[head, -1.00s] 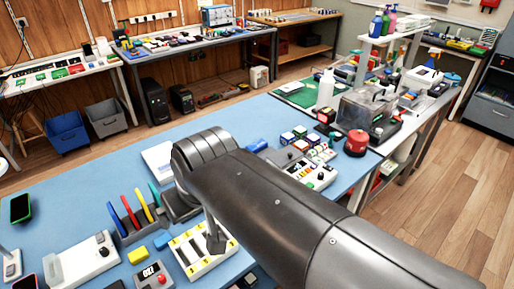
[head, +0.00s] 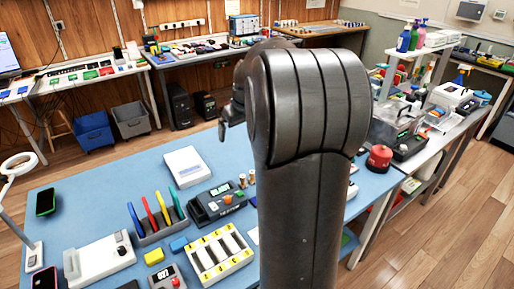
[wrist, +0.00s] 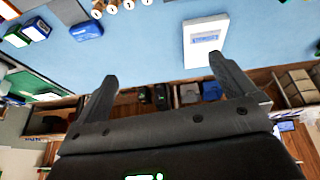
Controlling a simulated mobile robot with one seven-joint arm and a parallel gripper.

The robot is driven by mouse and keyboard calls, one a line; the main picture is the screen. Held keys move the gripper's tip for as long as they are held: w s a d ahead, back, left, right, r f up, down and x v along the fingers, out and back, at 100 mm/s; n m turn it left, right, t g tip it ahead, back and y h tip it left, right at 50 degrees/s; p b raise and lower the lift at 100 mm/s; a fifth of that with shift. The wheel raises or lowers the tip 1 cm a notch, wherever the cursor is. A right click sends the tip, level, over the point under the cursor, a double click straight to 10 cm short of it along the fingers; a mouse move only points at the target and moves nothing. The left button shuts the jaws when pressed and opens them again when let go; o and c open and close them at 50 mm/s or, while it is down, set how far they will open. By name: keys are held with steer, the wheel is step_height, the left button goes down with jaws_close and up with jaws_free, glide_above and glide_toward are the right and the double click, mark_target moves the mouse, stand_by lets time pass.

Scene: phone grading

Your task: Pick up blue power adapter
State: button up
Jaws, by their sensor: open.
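A blue block-shaped item (wrist: 87,29), which looks like the blue power adapter, lies on the blue table (wrist: 140,45) in the wrist view, up and left of my gripper. In the head view my arm hides that part of the table. My gripper (wrist: 168,82) is open and empty, its two fingers spread wide. It is raised and apart from the adapter. Part of it also shows in the head view (head: 231,112), left of my arm. A smaller blue block (head: 179,244) lies beside a yellow block (head: 154,257) at the front of the table.
A white box (head: 187,166) lies at the table's back; it also shows in the wrist view (wrist: 205,41). A pen rack (head: 155,231), a dark device (head: 215,204) and a white tray (head: 219,256) stand in front. A red round object (head: 379,158) is at right.

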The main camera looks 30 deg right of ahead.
steer(key=w+d+f, duration=0.2)
steer(key=d+f, duration=0.5)
steer(key=d, duration=0.1)
steer(key=w+d+f, duration=0.2)
steer(key=d+f, duration=0.5)
steer(key=w+d+f, duration=0.3)
steer(key=d+f, duration=0.4)
steer(key=d, duration=0.1)
steer(key=shift+d+f, duration=0.25)
steer(key=shift+d, duration=0.1)
steer(key=x, duration=0.5)
steer(key=shift+s+d+f, duration=0.1)
steer(key=shift+f, duration=0.05)
steer(key=c, duration=0.9)
